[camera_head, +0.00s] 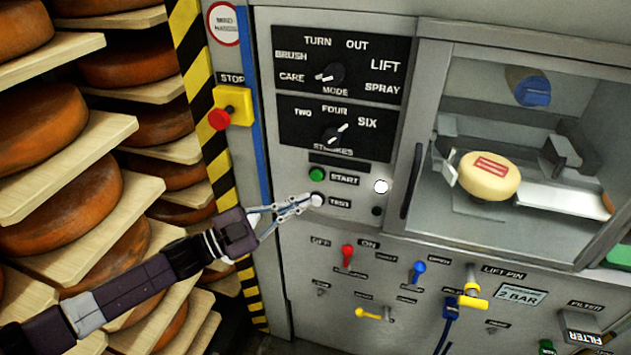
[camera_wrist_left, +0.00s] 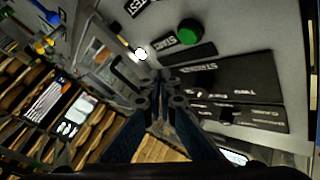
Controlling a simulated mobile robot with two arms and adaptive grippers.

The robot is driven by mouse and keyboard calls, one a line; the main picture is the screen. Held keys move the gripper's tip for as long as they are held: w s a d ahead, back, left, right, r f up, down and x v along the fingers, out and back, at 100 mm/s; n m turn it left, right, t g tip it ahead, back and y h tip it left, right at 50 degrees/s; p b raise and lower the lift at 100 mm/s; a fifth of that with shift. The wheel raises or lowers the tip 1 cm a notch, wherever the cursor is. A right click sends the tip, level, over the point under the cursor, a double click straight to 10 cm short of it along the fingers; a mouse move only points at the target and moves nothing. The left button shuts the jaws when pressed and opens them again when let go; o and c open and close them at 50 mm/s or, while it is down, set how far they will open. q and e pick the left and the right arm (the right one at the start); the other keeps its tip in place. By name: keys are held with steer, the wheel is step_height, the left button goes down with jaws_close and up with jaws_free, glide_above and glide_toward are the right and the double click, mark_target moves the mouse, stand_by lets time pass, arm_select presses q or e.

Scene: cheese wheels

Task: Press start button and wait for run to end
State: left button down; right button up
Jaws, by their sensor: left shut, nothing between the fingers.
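The green start button (camera_head: 317,174) sits on the grey machine panel beside its START label. It also shows in the left wrist view (camera_wrist_left: 188,32), beyond my fingertips. The white test button (camera_head: 317,200) is just below it, beside the TEST label. My left gripper (camera_head: 306,203) is shut and empty, its tips at or very close to the test button, below the start button. I cannot tell whether they touch it. In the left wrist view my left gripper (camera_wrist_left: 157,82) shows with its fingers together. A white round lamp (camera_head: 381,187) is bright on the panel. My right gripper is not in view.
A red stop button (camera_head: 220,119) on a yellow box is at the panel's left. Mode (camera_head: 330,72) and strokes (camera_head: 334,134) knobs are above. A cheese wheel (camera_head: 489,176) sits behind the window. Valves with a red handle (camera_head: 347,256) are below. Shelved cheeses (camera_head: 62,208) stand left.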

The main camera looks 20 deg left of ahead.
mark_target(316, 176)
arm_select(q)
steer(key=w+b, duration=0.1)
steer(key=w, duration=0.4)
steer(key=shift+d+b, duration=0.1)
steer(key=shift+b, duration=0.2)
stand_by(1.0)
steer(key=shift+w, duration=0.15)
steer(key=shift+w, duration=0.35)
